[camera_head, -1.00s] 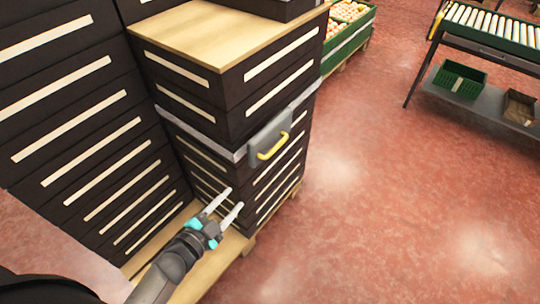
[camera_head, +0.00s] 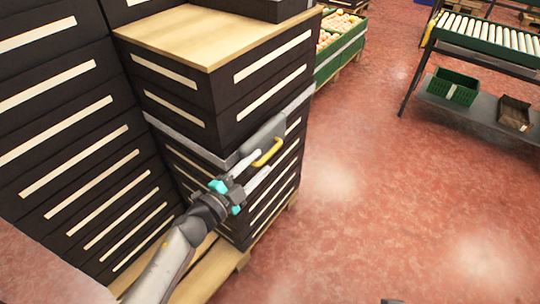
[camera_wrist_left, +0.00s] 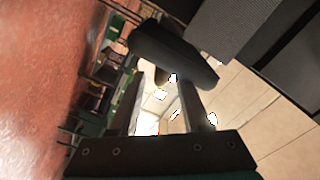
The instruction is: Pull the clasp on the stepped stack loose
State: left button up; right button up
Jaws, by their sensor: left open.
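The stepped stack of dark crates (camera_head: 215,105) with pale slots stands on a wooden pallet. A grey strap (camera_head: 180,138) runs around it. The clasp (camera_head: 263,133) is a grey plate with a yellow handle (camera_head: 270,153) on the stack's front corner. My left gripper (camera_head: 262,165) is open, its two pale fingers pointing up at the handle from just below. Whether they touch it cannot be told. In the left wrist view, the open fingers (camera_wrist_left: 160,108) point toward a dark, backlit bar (camera_wrist_left: 172,52), probably the handle. My right gripper is not clearly visible.
A taller stack of dark crates (camera_head: 75,130) stands close on the left. Green crates of fruit (camera_head: 340,45) sit behind. A roller conveyor (camera_head: 485,40) with a green basket (camera_head: 455,87) below is at the right. The red floor between is clear.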

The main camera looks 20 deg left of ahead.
aim_at(278, 146)
pick_arm(q)
jog(key=shift+b+x, duration=0.6)
jog(key=shift+x, duration=2.1)
pick_arm(e)
jog(key=shift+r+t, duration=0.3)
jog(key=shift+r, duration=1.2)
pick_arm(q)
jog(key=c, duration=0.7)
jog(key=shift+s+f, duration=0.1)
grip_shut()
